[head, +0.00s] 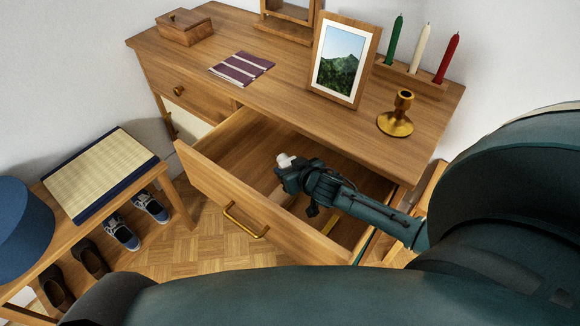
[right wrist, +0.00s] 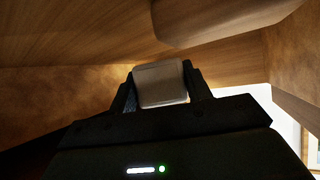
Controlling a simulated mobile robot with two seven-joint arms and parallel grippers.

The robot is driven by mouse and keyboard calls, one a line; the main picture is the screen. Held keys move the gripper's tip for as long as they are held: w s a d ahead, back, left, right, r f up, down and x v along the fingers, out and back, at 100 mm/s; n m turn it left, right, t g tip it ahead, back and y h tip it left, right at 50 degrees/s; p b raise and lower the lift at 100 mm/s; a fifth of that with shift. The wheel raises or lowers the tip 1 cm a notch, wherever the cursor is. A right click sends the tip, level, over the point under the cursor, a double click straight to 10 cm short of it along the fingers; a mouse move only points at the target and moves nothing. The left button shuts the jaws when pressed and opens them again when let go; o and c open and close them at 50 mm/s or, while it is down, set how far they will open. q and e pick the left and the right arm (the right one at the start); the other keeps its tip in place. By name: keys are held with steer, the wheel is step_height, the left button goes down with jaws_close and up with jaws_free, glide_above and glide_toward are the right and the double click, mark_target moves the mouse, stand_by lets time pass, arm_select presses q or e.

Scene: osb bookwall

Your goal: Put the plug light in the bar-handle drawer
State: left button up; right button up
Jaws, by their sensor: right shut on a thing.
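The plug light (head: 285,160) is a small whitish block held at the tip of my right gripper (head: 288,170). In the right wrist view the plug light (right wrist: 160,83) sits between the two dark fingers, which are shut on it. The bar-handle drawer (head: 205,182) is pulled open from the dresser and has a brass bar handle (head: 245,222) on its front. My right gripper is over the drawer's opening, with the light inside its outline; I cannot tell whether the light touches the drawer floor. My left gripper is not in view.
On the dresser top (head: 300,115) are a wooden box (head: 186,28), a purple striped cloth (head: 241,68), a picture frame (head: 345,62), a brass candlestick (head: 396,117) and three candles. A bench (head: 175,195) with shoes stands left. A knob drawer (head: 190,92) is closed.

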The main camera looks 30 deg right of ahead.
steer(key=shift+f, duration=0.15)
steer(key=o, duration=1.1)
steer(key=shift+r, duration=0.3)
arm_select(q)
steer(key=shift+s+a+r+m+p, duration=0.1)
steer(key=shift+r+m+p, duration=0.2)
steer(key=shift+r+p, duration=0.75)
arm_select(e)
steer(key=shift+r+p+v, duration=0.15)
steer(key=shift+p+v, duration=0.05)
steer(key=shift+v, duration=2.9)
steer(key=shift+r+p+v, duration=0.1)
steer(key=shift+p+v, duration=0.05)
steer(key=shift+v, duration=2.95)
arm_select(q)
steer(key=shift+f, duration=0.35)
arm_select(e)
steer(key=shift+w, duration=0.2)
